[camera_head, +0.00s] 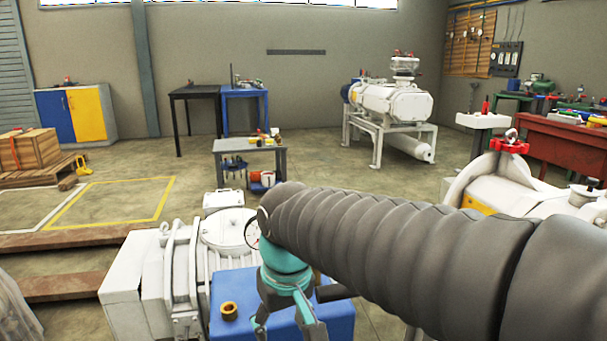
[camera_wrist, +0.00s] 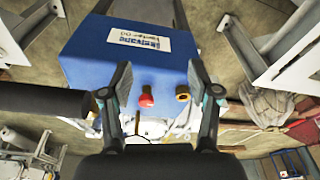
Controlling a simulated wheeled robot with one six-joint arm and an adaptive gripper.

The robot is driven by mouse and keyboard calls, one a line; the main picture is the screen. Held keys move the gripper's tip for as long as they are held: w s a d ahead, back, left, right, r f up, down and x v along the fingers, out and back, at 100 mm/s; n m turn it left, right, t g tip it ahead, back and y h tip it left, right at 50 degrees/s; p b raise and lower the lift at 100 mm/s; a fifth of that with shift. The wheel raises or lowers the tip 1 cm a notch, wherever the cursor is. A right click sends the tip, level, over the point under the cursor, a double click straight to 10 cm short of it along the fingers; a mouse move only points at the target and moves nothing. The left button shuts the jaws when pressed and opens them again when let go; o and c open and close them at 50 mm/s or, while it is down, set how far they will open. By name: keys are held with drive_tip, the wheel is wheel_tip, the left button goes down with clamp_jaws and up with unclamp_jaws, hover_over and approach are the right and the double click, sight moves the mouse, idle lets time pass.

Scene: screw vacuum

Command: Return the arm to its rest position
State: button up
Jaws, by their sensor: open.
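My gripper (camera_head: 289,322) is at the lower middle of the head view, at the end of my grey sleeved arm. Its teal fingers point down over the blue box (camera_head: 342,318) on the white vacuum machine (camera_head: 225,235). In the wrist view my gripper (camera_wrist: 160,72) has its two fingers spread wide, with nothing held between them. Beyond them is the blue box (camera_wrist: 125,45) with a white label. A red knob (camera_wrist: 147,100) and a brass ring (camera_wrist: 183,94) show between the fingers. The brass ring also shows in the head view (camera_head: 229,311), left of my gripper.
Another white machine (camera_head: 495,185) with a red valve stands at the right, partly behind my arm. A small grey table (camera_head: 248,146) stands beyond the blue box. A red workbench (camera_head: 560,140) is at the far right. Open floor lies in the middle.

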drive_tip(key=s+d+f+m+t, duration=0.1)
drive_tip(key=s+d, duration=0.3)
drive_tip(key=d, duration=0.5)
drive_tip(key=s+d+f+m+t+h, duration=0.1)
drive_tip(key=s+d+m, duration=0.3)
drive_tip(key=d, duration=0.6)
drive_tip(key=shift+s+d+f+m+t, duration=0.15)
drive_tip(key=shift+s+f+m+t, duration=0.15)
drive_tip(key=shift+s+f+t, duration=0.45)
drive_tip(key=shift+w+r, duration=0.2)
